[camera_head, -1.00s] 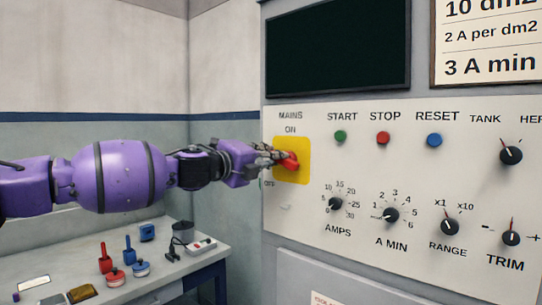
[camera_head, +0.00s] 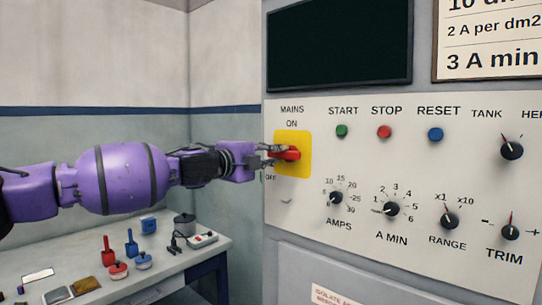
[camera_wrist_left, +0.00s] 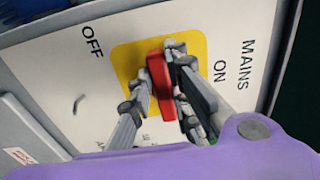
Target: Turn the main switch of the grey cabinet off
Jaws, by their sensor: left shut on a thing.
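The main switch is a red handle (camera_head: 287,155) on a yellow plate (camera_head: 304,155) on the grey cabinet's pale panel, with ON printed above and OFF at the lower left. In the head view the handle lies about level. My left gripper (camera_head: 272,154) is shut on it from the left. In the left wrist view, the red handle (camera_wrist_left: 161,88) sits between the fingers of my left gripper (camera_wrist_left: 164,84), in front of the yellow plate (camera_wrist_left: 192,46). The fingers hide part of the handle. My right gripper is not in view.
Start, stop and reset buttons (camera_head: 384,132) and several black knobs (camera_head: 391,209) are right of the switch. A dark screen (camera_head: 338,45) is above. A bench (camera_head: 200,258) with small tools and a dark pot (camera_head: 184,223) stands below my left arm.

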